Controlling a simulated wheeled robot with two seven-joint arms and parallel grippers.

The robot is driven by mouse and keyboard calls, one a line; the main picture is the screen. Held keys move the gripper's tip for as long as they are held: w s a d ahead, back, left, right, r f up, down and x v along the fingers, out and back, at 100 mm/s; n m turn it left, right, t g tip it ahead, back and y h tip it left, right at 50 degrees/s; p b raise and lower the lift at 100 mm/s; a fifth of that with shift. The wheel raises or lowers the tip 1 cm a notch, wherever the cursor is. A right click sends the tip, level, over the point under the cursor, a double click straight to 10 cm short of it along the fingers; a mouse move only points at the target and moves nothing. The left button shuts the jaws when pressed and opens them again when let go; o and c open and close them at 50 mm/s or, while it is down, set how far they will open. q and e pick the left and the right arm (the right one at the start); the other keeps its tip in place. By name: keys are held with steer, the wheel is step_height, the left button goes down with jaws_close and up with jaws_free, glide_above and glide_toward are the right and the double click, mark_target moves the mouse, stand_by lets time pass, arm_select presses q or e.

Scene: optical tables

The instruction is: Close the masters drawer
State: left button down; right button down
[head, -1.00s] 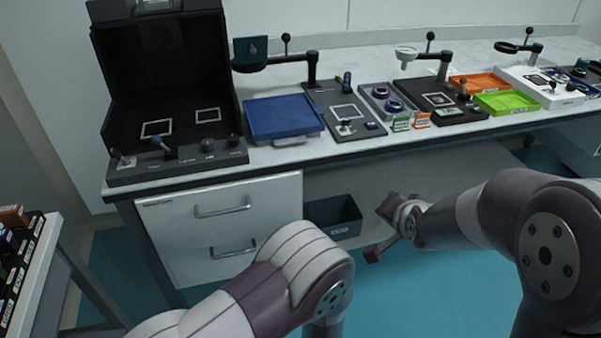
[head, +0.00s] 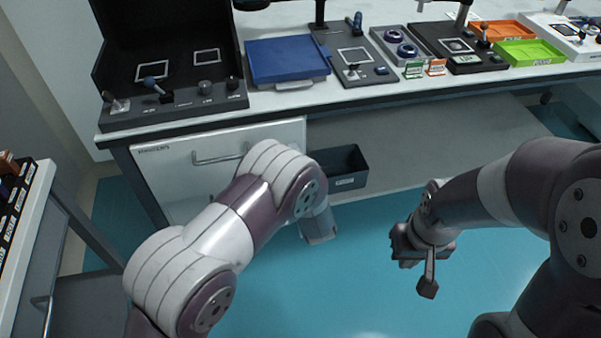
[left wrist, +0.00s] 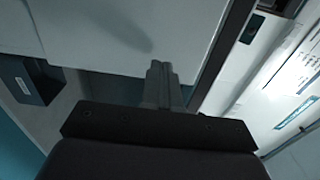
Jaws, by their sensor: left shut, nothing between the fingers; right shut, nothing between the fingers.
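The masters drawer (head: 165,165) is the white upper drawer under the bench at left, with a small label at its top left and a bar handle (head: 225,158). My left arm covers its lower right part. I cannot tell how far its front stands out. In the left wrist view, my left gripper (left wrist: 160,68) is shut and empty, its fingertips against the view of a plain white panel (left wrist: 90,30). Whether they touch it is unclear. In the head view my left fingertips are hidden by the arm. My right gripper (head: 427,288) is shut and empty, over the floor at right.
A dark bin (head: 340,170) sits on the shelf under the bench, right of the drawers; it also shows in the left wrist view (left wrist: 28,80). The bench top (head: 290,103) holds a black case, a blue tray (head: 287,62) and several devices. A side cart (head: 35,210) stands at left.

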mark_target(290, 140)
arm_select(q)
steer(key=shift+x, duration=1.05)
steer(key=shift+w, duration=0.1)
steer(key=x, duration=0.3)
steer(key=shift+w+a+b, duration=0.15)
steer(key=shift+w+b, duration=0.15)
steer(key=shift+w, duration=0.05)
steer(key=shift+w+r, duration=0.2)
steer(key=shift+r, duration=0.15)
